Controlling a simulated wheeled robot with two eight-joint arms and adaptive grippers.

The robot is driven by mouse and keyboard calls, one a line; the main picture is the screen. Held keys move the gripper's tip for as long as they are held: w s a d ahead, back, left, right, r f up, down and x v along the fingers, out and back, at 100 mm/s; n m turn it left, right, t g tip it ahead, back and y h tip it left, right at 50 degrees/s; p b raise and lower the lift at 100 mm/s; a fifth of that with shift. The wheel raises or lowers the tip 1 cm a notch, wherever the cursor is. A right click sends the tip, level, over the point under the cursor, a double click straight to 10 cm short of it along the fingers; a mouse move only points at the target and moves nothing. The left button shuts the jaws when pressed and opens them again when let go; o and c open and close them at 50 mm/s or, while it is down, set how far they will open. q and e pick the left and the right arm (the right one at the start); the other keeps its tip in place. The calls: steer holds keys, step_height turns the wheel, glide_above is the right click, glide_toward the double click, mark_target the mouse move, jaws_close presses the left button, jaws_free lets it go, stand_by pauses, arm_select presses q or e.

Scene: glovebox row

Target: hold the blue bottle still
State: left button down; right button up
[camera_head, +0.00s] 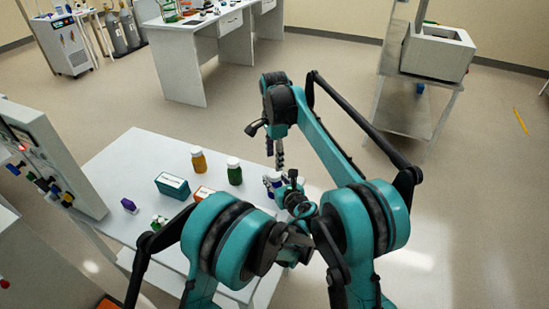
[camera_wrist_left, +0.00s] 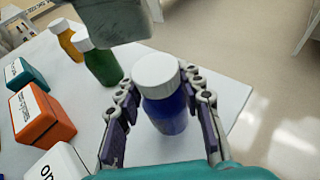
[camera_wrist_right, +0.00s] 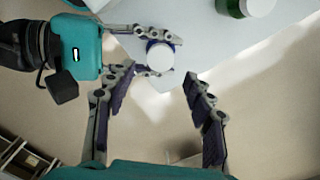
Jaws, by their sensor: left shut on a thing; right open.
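The blue bottle (camera_wrist_left: 168,112) with a white cap stands upright between the fingers of my left gripper (camera_wrist_left: 165,120), which is shut on its body. In the right wrist view the bottle's white cap (camera_wrist_right: 160,56) shows from above, with the left fingers on both sides. In the head view my left arm partly hides the bottle. My right gripper (camera_wrist_right: 159,75) is open and empty above the bottle, its fingertips apart. In the head view the right gripper (camera_head: 275,155) points down close to the bottle.
The white table (camera_head: 130,155) also carries a green bottle (camera_head: 234,175), an orange bottle (camera_head: 198,162), a teal box (camera_head: 172,186), an orange box (camera_wrist_left: 40,116), a white box (camera_wrist_left: 58,162) and a purple item (camera_head: 129,205). A panel (camera_head: 50,150) stands at the left.

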mark_target(275, 174)
step_height(275, 174, down, 7)
steer(key=shift+r, duration=0.1)
stand_by(0.3)
steer(key=c, duration=1.2)
steer(key=shift+n, duration=1.8)
steer(key=o, duration=1.3)
